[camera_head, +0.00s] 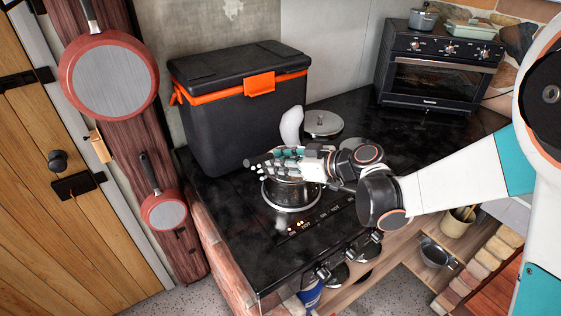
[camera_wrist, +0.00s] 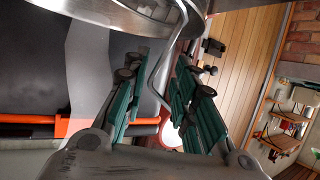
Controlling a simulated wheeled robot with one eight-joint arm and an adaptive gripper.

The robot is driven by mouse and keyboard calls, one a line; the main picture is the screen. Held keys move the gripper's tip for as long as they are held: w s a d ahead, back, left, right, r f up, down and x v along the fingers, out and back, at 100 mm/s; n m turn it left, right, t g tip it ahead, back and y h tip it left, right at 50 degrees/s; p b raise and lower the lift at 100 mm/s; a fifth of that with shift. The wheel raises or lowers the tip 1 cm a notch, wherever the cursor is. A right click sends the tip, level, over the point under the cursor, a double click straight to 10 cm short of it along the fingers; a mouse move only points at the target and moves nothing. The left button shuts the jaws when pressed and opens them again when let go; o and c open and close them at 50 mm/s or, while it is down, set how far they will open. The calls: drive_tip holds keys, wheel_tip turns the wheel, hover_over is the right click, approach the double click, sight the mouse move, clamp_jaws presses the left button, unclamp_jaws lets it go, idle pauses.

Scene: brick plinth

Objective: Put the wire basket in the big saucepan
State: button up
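A round metal vessel (camera_head: 290,192), seemingly the big saucepan, stands on the front of the black hob, partly hidden under my gripper. My gripper (camera_head: 272,160) is right above it, reaching in from the right. In the wrist view a shiny metal rim (camera_wrist: 92,10) shows at the top. A bent metal wire (camera_wrist: 153,84), seemingly the wire basket's handle, runs between the teal finger pads of my gripper (camera_wrist: 155,80). The fingers stand apart with a gap around the wire, and I see no firm grip on it. The basket's body is not clearly visible.
A black cool box (camera_head: 235,130) with an orange latch stands behind left. A metal lid (camera_head: 323,123) and a white upright object (camera_head: 291,127) are behind my gripper. A toaster oven (camera_head: 437,75) stands at the back right. Red pans (camera_head: 110,78) hang left. The counter's front left is clear.

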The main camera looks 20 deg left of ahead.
drive_tip(key=shift+r, duration=0.15)
drive_tip(key=r+p+v, duration=0.1)
drive_tip(key=p+v, duration=0.3)
drive_tip(key=v, duration=0.9)
drive_tip(key=s+d+m+t+h+b, duration=0.1)
drive_tip(key=s+d+m+h, duration=0.5)
drive_tip(key=s+d, duration=0.3)
drive_tip(key=s+d+r+m+t+h+b, duration=0.1)
drive_tip(key=s+d+m+h, duration=0.6)
drive_tip(key=d, duration=1)
drive_tip(key=shift+s+m+t, duration=0.6)
drive_tip(key=shift+s+m, duration=0.4)
drive_tip(key=shift+s, duration=0.05)
drive_tip(key=shift+o, duration=0.2)
drive_tip(key=shift+a, duration=0.1)
